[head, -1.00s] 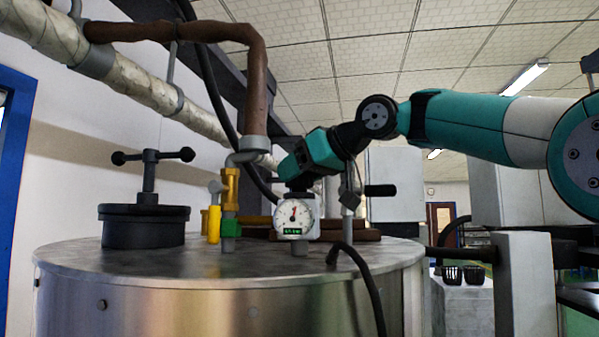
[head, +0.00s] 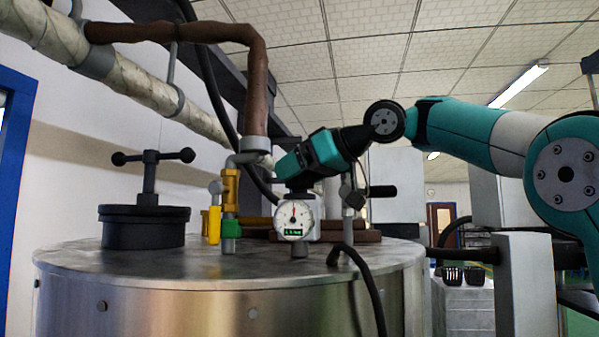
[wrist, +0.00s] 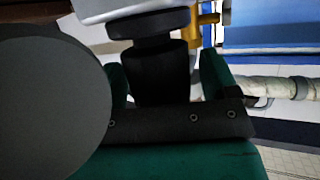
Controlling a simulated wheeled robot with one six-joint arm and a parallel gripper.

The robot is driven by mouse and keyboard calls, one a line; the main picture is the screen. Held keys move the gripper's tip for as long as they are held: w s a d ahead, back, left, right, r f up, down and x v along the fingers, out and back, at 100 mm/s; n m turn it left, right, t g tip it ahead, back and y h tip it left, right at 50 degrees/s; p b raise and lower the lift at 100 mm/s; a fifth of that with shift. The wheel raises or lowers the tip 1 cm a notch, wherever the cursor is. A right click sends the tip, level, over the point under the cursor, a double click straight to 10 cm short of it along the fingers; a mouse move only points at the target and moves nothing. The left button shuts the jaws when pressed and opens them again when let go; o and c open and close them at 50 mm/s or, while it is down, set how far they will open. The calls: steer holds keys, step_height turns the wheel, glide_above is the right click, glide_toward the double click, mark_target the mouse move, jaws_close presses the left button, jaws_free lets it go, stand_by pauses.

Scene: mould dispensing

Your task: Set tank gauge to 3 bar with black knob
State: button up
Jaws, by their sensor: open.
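The round white gauge (head: 294,217) stands on the steel tank top. Its needle points nearly straight up, slightly left; the green display below is too small to read surely. A black knob (head: 299,190) sits on the housing just above the gauge, mostly covered by my gripper in the head view. My gripper (head: 287,172), teal and black, comes down tilted from the upper right over it. In the wrist view the knob (wrist: 160,72) lies between the two open teal fingers, under the pale housing (wrist: 115,8). Whether a finger touches it I cannot tell.
The steel tank (head: 200,300) has a black lid with a T-handle (head: 147,215) at left. A yellow-handled valve (head: 215,222) and brown pipe stand left of the gauge. A grey fitting with a black handle (head: 380,191) and a black hose (head: 372,285) are close on the right.

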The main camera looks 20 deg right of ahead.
steer(key=v, duration=0.7)
steer(key=shift+s+d, duration=0.15)
steer(key=shift+r, duration=0.1)
